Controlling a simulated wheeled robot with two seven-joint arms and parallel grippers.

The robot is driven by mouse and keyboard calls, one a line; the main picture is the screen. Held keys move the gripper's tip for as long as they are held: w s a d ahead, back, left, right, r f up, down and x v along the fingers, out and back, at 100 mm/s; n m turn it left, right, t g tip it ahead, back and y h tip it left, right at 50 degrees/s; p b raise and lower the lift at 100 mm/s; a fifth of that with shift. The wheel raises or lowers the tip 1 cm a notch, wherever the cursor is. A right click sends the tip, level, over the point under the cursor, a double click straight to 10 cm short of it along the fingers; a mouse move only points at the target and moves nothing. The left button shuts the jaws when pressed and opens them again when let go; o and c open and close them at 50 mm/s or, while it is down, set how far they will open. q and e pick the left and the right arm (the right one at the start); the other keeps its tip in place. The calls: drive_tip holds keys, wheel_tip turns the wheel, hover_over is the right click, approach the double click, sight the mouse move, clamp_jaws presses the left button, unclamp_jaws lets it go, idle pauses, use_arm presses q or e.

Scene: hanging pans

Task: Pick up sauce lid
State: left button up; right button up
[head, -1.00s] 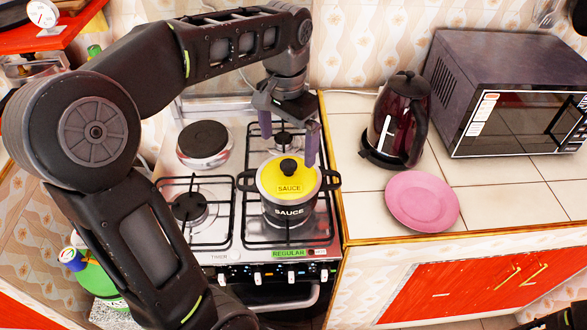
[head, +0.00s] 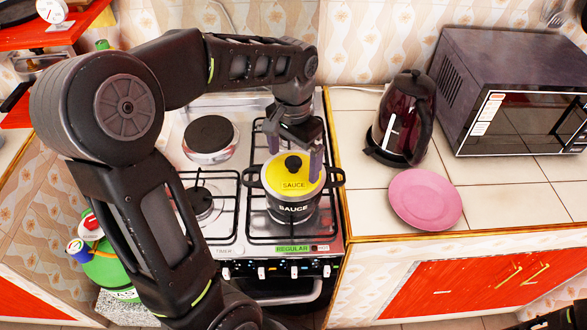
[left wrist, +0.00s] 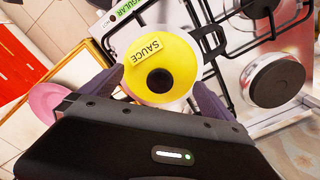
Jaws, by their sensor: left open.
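The yellow sauce lid (head: 280,176) with a black knob sits on the dark sauce pot (head: 291,211) on the right front burner. My left gripper (head: 294,157) is open just above the lid, its purple fingers pointing down on either side of the knob. In the left wrist view the lid (left wrist: 172,52) lies beyond the open left fingers (left wrist: 157,90), with its knob between them. Whether a finger touches the lid cannot be told. My right gripper is not seen; only a dark piece of my right arm shows at the bottom right corner.
The stove (head: 228,225) has black grates and a round hot plate (head: 209,136) at the back left. A dark red kettle (head: 403,120), a pink plate (head: 425,199) and a microwave (head: 515,90) stand on the tiled counter to the right. A green bottle (head: 103,265) is at the lower left.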

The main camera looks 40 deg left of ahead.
use_arm(q)
drive_tip(key=shift+f, duration=0.9)
